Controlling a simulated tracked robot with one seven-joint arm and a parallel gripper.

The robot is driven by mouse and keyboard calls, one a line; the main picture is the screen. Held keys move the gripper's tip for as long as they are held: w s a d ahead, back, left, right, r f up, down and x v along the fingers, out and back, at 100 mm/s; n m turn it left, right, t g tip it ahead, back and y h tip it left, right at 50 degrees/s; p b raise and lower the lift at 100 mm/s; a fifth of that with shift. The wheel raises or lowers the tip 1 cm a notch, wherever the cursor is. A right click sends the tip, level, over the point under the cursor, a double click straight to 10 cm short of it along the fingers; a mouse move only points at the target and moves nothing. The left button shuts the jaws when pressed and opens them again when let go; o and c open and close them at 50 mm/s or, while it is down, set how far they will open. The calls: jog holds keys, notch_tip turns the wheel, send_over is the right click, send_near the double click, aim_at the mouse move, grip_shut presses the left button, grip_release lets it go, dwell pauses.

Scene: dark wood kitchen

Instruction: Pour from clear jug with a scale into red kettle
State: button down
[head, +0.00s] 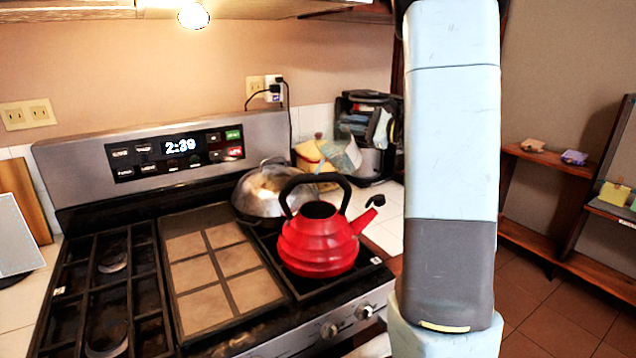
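The red kettle (318,245) stands upright on the right front part of the stove grate. Its black handle (316,180) arches over a dark top opening, and its spout points right with a black tip (375,201). A pale, see-through vessel-like shape (344,156) shows behind the kettle on the back counter. It is partly hidden, and I cannot tell whether it is the clear jug with a scale. My gripper is not in view; only my light blue and grey arm shows, upright to the right of the kettle.
A domed metal pan (262,190) sits on the grate behind the kettle. The stove (225,290) has a bare griddle left of the kettle. A dark appliance (371,125) stands on the back counter. A wooden shelf (550,160) is at the right.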

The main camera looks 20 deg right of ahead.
jog(key=shift+s+a+r+n+p, duration=0.2)
jog(key=shift+r+n+p, duration=0.25)
jog(key=shift+r+p, duration=0.15)
jog(key=shift+s+a+r+n+p, duration=0.15)
jog(key=shift+r+n+p, duration=0.25)
jog(key=shift+r+p, duration=0.15)
jog(key=shift+s+a+r+n+p, duration=0.2)
jog(key=shift+r+n+p, duration=0.25)
jog(key=shift+r+p, duration=0.15)
dwell(2.1)
